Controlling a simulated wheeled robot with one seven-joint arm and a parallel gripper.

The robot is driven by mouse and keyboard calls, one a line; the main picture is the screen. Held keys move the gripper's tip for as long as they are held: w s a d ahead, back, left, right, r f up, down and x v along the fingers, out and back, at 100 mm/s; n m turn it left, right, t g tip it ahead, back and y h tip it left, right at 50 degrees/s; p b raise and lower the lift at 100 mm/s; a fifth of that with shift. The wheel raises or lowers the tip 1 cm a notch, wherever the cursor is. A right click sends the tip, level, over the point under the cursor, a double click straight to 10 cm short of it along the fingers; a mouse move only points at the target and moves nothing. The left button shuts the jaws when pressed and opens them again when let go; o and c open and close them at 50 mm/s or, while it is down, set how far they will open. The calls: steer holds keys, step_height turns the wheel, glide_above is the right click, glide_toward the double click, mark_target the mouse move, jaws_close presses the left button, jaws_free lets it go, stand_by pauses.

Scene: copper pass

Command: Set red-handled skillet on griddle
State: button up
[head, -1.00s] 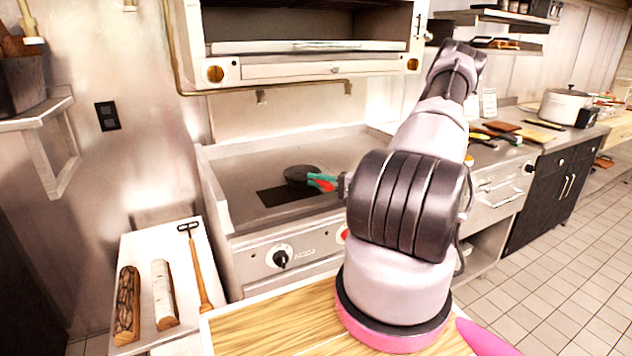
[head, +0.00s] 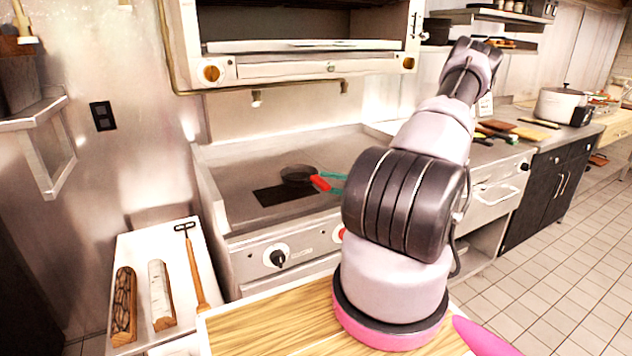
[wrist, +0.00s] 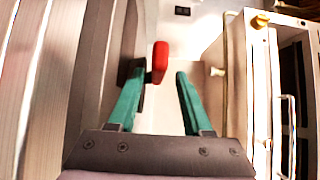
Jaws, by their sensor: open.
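The red-handled skillet (head: 298,174) is a small dark pan on the griddle (head: 235,172). It appears to rest upright on the surface, over the back edge of a black rectangular patch (head: 283,196). Its red handle (head: 320,183) points right toward my gripper. My gripper (head: 336,182) has teal fingers and is open, just right of the handle's end. In the wrist view the red handle (wrist: 159,62) shows just ahead of and between the spread fingertips of my gripper (wrist: 160,76), with no finger visibly closed on it. My arm hides the griddle's right side.
An oven (head: 310,70) hangs above the back of the griddle. A raised rim borders the griddle's left side. A shelf bracket (head: 50,150) juts from the left wall. A white pot (head: 560,105) and several boards stand on the right counter. A wooden board (head: 270,330) lies in front.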

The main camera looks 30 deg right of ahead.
steer(key=v, duration=0.6)
steer(key=shift+s+d, duration=0.15)
steer(key=shift+s, duration=0.05)
